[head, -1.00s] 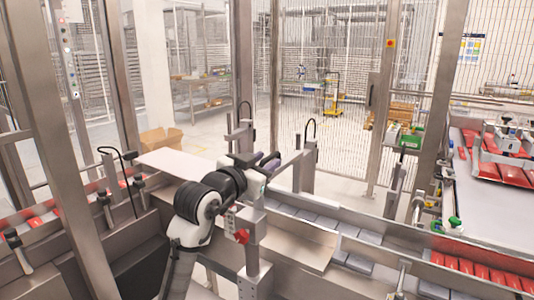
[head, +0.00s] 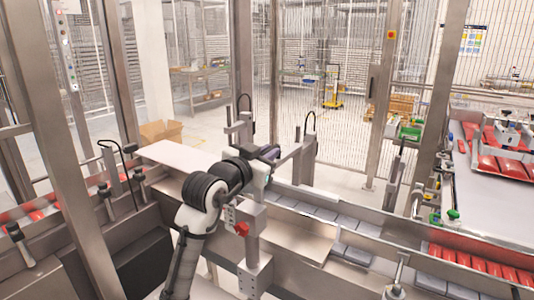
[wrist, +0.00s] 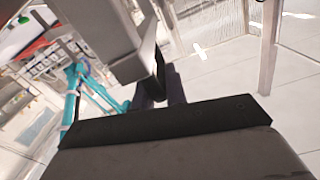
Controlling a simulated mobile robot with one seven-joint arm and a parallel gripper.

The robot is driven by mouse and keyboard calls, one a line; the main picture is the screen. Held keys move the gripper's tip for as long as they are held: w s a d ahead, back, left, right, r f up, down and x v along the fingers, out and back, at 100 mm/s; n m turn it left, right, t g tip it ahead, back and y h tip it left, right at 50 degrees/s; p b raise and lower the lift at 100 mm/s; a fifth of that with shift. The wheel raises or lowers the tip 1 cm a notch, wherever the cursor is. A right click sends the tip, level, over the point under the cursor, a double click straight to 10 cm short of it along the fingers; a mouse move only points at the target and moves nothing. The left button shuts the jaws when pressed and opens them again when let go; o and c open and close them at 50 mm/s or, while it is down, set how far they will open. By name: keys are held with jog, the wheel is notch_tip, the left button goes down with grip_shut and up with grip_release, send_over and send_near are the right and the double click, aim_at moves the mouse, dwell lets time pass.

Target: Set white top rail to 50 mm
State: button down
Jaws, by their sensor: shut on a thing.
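My gripper (head: 270,153) is at the end of my arm in the middle of the head view, at the arm of a grey metal post bracket (head: 305,155). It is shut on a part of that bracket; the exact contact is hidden. In the wrist view, a grey metal block (wrist: 105,40) with a dark edge stands close in front of the dark gripper parts. I cannot surely pick out the white top rail; a pale flat panel (head: 180,155) lies left of my gripper. No scale reading is legible.
A grey post with a red knob (head: 241,229) stands close to my arm. The conveyor with grey packs (head: 330,215) runs to the right, with red packs (head: 480,262) farther along. Another bracket post (head: 240,128) stands behind.

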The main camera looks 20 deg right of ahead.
jog(key=shift+f+b, duration=0.8)
jog(key=shift+b, duration=0.05)
jog(key=c, duration=1.5)
grip_release()
jog(key=shift+a, duration=0.1)
jog(key=b+v, duration=0.4)
jog(key=v, duration=0.9)
jog(key=shift+s+a, duration=0.2)
jog(key=shift+a, duration=0.1)
